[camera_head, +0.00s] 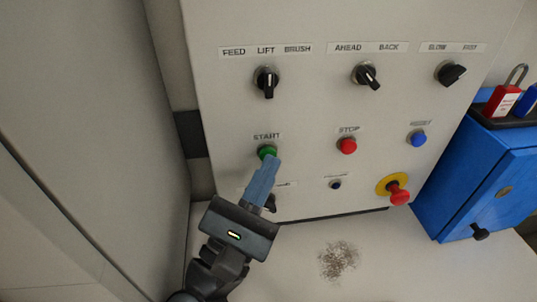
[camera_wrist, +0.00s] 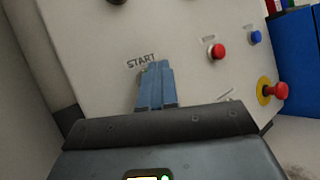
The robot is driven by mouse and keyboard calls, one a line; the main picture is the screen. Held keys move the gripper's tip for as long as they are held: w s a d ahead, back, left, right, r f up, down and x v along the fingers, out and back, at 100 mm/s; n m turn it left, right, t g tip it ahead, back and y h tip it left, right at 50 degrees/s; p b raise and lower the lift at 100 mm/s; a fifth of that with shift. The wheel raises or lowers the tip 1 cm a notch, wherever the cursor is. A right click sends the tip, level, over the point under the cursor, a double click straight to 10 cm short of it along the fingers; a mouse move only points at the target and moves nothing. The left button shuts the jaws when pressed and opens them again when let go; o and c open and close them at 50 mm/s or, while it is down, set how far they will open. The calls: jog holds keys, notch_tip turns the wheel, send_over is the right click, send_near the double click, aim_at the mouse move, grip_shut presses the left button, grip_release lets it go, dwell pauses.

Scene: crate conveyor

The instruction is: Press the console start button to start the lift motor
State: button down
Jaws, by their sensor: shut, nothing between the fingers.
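The green start button (camera_head: 267,151) is on the pale console panel (camera_head: 310,105), under the label START, in the head view. My gripper (camera_head: 274,160) has its blue fingers shut together, with the tips at the lower right edge of the green button. I cannot tell whether the tips touch it. In the wrist view my gripper (camera_wrist: 154,66) points at the panel just under the START label (camera_wrist: 141,61), and its fingers hide the button there.
To the right are a red stop button (camera_head: 347,146), a blue button (camera_head: 418,139) and a red emergency knob on a yellow disc (camera_head: 398,195). Black selector knobs (camera_head: 266,82) sit above. A blue box (camera_head: 478,180) with padlocks stands at right.

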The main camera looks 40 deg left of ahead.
jog(key=shift+s+d, duration=0.4)
jog(key=shift+d, duration=0.05)
jog(key=s+d, duration=0.3)
jog(key=shift+s+d, duration=0.15)
jog(key=shift+d, duration=0.25)
dwell(0.9)
jog(key=s+d+f+n+g+p, duration=0.1)
jog(key=s+d+f+n, duration=0.15)
jog(key=d+n, duration=0.9)
jog(key=s+d+f+n, duration=0.1)
jog(key=d+f+n, duration=0.3)
jog(key=d+n, duration=0.75)
jog(key=s+d+n+g+h+p, duration=0.1)
jog(key=s+d+n+g+h, duration=0.4)
jog(key=s+d+n, duration=0.8)
jog(key=s+d+f+g, duration=0.1)
jog(key=s+d+g, duration=0.1)
jog(key=s, duration=0.1)
jog(key=shift+s+d, duration=0.25)
jog(key=shift+s, duration=0.1)
